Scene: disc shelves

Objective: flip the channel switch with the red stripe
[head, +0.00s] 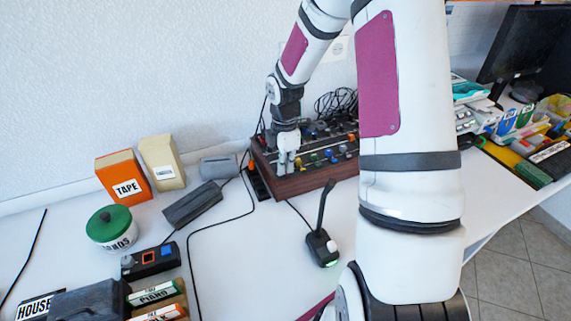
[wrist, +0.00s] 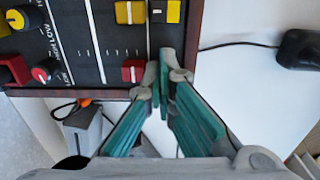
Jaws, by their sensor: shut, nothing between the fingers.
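The mixer (head: 302,184), a dark panel in a reddish-brown wooden case, sits against the wall in the head view. My gripper (head: 287,166) is over its left part, pointing down. In the wrist view my gripper (wrist: 162,78) is shut and empty, its tips at the panel's edge, just right of a red slider cap (wrist: 133,70). I cannot tell whether they touch it. Yellow caps (wrist: 130,13) and a red-topped knob (wrist: 45,70) also show on the panel. I cannot make out a switch with a red stripe; my fingers may hide part of the panel.
A desk microphone (head: 322,248) stands in front of the mixer, its cable nearby. A small black box with buttons (head: 152,260), a green-lidded pot (head: 110,226) and an orange TAPE box (head: 124,178) stand to the left.

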